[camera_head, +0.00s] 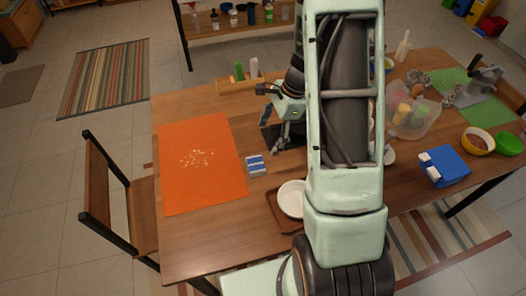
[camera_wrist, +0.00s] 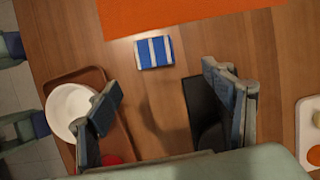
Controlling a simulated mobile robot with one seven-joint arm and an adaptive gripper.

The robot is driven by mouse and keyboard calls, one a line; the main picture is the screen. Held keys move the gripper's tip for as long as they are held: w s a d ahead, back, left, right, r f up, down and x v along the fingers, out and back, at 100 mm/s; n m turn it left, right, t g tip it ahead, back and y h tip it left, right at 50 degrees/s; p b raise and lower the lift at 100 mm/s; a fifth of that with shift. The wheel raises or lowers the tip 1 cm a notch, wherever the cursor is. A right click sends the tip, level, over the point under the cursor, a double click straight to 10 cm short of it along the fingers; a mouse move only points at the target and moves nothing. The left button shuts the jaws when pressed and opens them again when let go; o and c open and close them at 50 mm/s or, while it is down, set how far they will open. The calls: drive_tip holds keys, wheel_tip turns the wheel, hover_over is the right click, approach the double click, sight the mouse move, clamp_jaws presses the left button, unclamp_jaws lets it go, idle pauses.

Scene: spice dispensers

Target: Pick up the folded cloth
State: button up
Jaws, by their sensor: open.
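The folded cloth (camera_head: 256,164), small and blue with white stripes, lies flat on the wooden table just right of the orange mat. It also shows in the wrist view (camera_wrist: 153,52), at the upper middle, close to the mat's edge. My gripper (camera_head: 280,138) is above the table, up and to the right of the cloth in the head view. In the wrist view my gripper (camera_wrist: 165,100) has its two fingers wide apart with nothing between them. The cloth lies beyond the fingertips, apart from them, and is fully visible.
The orange mat (camera_head: 200,190) bears scattered pale bits. A brown tray with a white bowl (camera_wrist: 72,108) stands near the left finger. A dark flat object (camera_wrist: 205,105) lies near the right finger. A wooden holder (camera_head: 236,86) with bottles stands behind. My arm hides the table's middle.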

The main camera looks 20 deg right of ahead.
drive_tip(key=s+f, duration=0.1)
drive_tip(key=f, duration=0.1)
hover_over(257, 162)
drive_tip(key=d, duration=0.2)
drive_tip(key=shift+m+y, duration=0.4)
drive_tip(key=f, duration=0.4)
drive_tip(key=shift+s+a+f, duration=0.2)
drive_tip(key=shift+s+a, duration=0.05)
drive_tip(key=shift+s, duration=0.15)
drive_tip(key=shift+w+d+p+x, duration=0.1)
drive_tip(key=shift+d+p+x, duration=0.05)
drive_tip(key=shift+x, duration=0.8)
drive_tip(key=shift+w+d+p+x, duration=0.1)
drive_tip(key=shift+d+p+x, duration=0.1)
drive_tip(key=shift+x, duration=0.75)
drive_tip(key=shift+d+p+x, duration=0.1)
drive_tip(key=shift+p+x, duration=0.05)
drive_tip(key=shift+x, duration=0.8)
drive_tip(key=shift+f, duration=0.2)
drive_tip(key=shift+c, duration=0.6)
drive_tip(key=c, duration=1)
drive_tip(key=shift+o, duration=0.2)
drive_tip(key=shift+r, duration=0.1)
